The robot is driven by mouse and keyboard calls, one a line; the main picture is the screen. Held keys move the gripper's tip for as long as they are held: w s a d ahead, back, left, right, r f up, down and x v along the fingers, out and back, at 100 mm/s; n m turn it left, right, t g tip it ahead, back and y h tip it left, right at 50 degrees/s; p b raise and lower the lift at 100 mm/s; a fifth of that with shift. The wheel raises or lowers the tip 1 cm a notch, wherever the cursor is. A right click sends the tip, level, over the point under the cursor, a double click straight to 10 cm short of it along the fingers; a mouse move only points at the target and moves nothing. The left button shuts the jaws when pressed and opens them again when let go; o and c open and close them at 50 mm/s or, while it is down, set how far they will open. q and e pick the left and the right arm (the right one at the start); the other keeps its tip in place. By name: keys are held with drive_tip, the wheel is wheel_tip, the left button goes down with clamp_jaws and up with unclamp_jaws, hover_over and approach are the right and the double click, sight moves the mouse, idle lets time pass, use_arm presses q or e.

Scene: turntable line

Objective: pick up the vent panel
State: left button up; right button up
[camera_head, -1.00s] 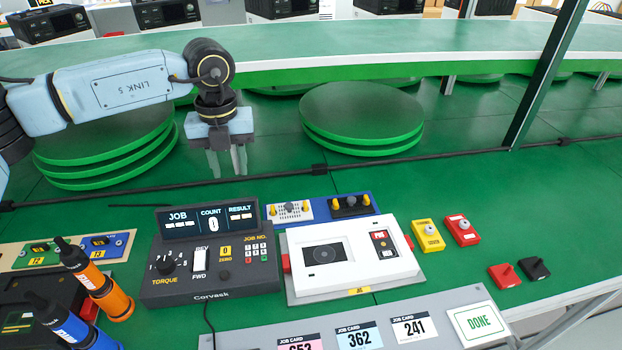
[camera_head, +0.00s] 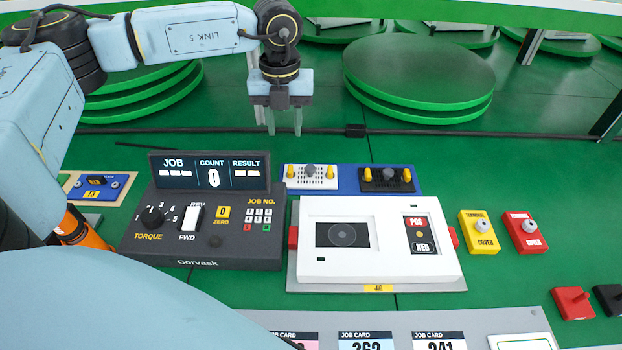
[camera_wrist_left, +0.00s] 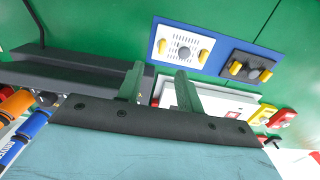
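The vent panel (camera_head: 299,183) is a small white plate with slots, a grey centre knob and two yellow grips. It lies on the left part of a blue tray (camera_head: 348,172), beside a black panel (camera_head: 387,181) with similar yellow grips. The vent panel also shows in the left wrist view (camera_wrist_left: 166,50), beyond the fingers. My left gripper (camera_head: 284,124) points down, open and empty, above and behind the vent panel, apart from it. Its two fingers show spread in the left wrist view (camera_wrist_left: 160,85). My right gripper is not in view.
A dark torque controller (camera_head: 215,222) stands left of the tray. A white device (camera_head: 377,270) on a jig sits in front of it. Yellow (camera_head: 478,240) and red (camera_head: 524,240) covers lie right. Green round turntables (camera_head: 420,75) are behind. Green surface right of the tray is clear.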

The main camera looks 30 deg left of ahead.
use_arm(q)
hover_over(290, 168)
drive_tip(key=f, duration=0.3)
drive_tip(key=f+b, duration=0.1)
drive_tip(key=f, duration=0.1)
drive_tip(key=shift+a+f, duration=0.25)
drive_tip(key=shift+f, duration=0.05)
drive_tip(key=f, duration=0.1)
drive_tip(key=f+b, duration=0.1)
drive_tip(key=f, duration=0.2)
drive_tip(key=shift+d+f, duration=0.1)
drive_tip(key=shift+d, duration=0.15)
drive_tip(key=shift+f, duration=0.6)
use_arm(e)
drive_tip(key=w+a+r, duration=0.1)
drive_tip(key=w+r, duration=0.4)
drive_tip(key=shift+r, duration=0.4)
use_arm(q)
clamp_jaws()
